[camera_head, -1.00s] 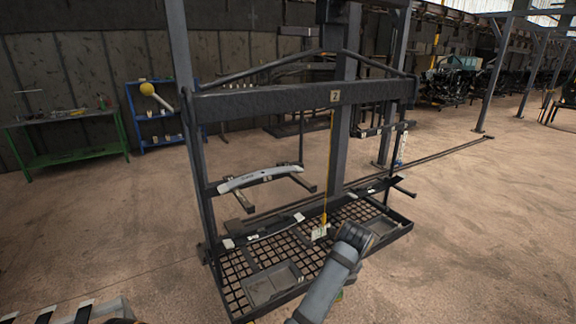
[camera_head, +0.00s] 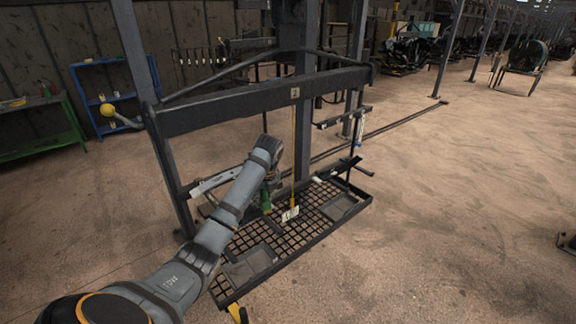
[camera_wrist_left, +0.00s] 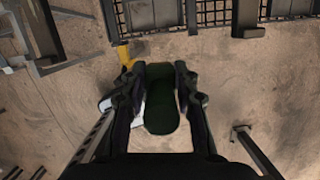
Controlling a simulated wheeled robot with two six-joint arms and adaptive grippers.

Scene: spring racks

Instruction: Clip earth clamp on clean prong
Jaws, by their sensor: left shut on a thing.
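My left gripper (camera_head: 267,182) is shut on a dark green earth clamp (camera_head: 265,200), in front of the rack's left part. In the left wrist view the clamp (camera_wrist_left: 160,98) sits lengthwise between the two dark fingers. Its jaws are too small or hidden to make out. The dark steel rack (camera_head: 250,97) stands over a grid base. A rack prong (camera_head: 363,169) sticks out at the right, apart from the clamp. Which prong is clean, I cannot tell. My left arm hides part of the rack's left side. My right gripper is out of view.
A pale curved bar (camera_head: 213,182) rests on the rack's left side. A yellow line with a white tag (camera_head: 291,214) hangs over the grid base (camera_head: 318,214). Blue shelves (camera_head: 108,97) and a green bench stand behind left.

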